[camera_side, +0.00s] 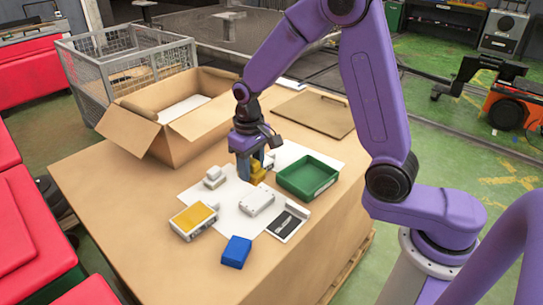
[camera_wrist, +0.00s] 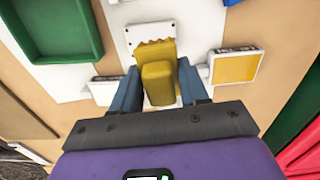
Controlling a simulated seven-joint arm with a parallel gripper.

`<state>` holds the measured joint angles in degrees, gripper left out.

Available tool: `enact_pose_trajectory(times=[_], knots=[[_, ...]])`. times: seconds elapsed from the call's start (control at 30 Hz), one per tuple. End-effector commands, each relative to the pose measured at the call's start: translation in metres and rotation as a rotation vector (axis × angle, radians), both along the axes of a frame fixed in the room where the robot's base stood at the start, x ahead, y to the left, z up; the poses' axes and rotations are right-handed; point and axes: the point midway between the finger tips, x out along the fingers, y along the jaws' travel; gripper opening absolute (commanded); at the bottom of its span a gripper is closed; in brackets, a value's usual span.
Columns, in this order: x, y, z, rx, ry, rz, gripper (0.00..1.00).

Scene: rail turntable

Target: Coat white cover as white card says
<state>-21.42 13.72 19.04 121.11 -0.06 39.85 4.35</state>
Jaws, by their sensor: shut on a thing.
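My gripper (camera_side: 247,166) is shut on a yellow block (camera_side: 258,172), which shows between the fingers in the wrist view (camera_wrist: 158,85). It is close above the white cover (camera_side: 256,204), which lies on a white sheet. A white-framed yellow pad (camera_side: 195,217) lies to the left. I cannot make out which piece is the white card.
A green tray (camera_side: 307,177) stands right of the cover. A white-framed black pad (camera_side: 287,222) and a blue block (camera_side: 236,252) lie in front. A small white piece (camera_side: 214,178) is left of my gripper. An open cardboard box (camera_side: 165,137) stands behind.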

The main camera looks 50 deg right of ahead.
Motion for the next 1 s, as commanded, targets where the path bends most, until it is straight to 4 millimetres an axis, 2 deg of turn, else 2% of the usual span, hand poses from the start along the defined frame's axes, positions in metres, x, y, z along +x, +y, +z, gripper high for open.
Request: enact_pose_trajectory(times=[0.1,0.2,0.37,1.0], knots=[[0.000,0.018,-0.005,0.000,-0.001,0.015,0.20],[0.000,0.023,-0.008,0.000,0.000,0.016,0.20],[0.000,0.023,-0.017,0.000,0.001,0.015,0.20],[0.000,0.023,-0.074,0.000,0.002,0.016,0.20]])
